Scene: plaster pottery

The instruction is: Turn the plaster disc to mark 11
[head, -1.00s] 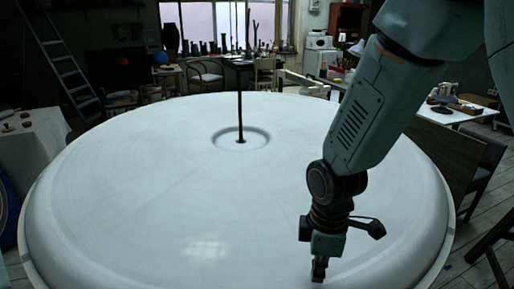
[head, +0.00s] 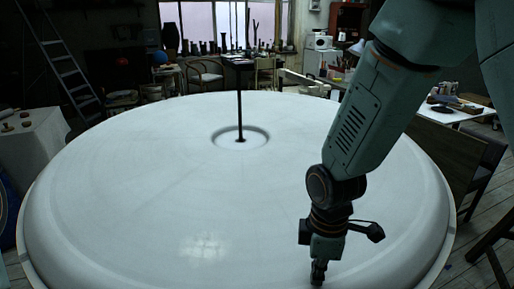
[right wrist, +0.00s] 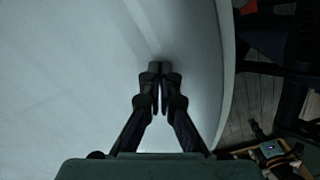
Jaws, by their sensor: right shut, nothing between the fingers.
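The plaster disc (head: 150,190) is a large, pale, round slab with a rounded rim, and it fills most of the head view. A thin dark rod (head: 240,100) stands upright in the round recess at its centre. My right gripper (head: 318,278) is shut and empty, pointing down at the near right part of the disc. In the right wrist view its closed fingertips (right wrist: 160,70) are over the disc surface (right wrist: 70,80), inside the rim. I cannot tell whether they touch the plaster. No numbered mark is readable. My left gripper is not in view.
A ladder (head: 68,70) leans at the back left, near a cloth-covered table (head: 35,140). A white table (head: 455,112) and dark chair stand at the right. Shelves and a window are behind. Wooden floor (right wrist: 240,110) lies beyond the disc's rim.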

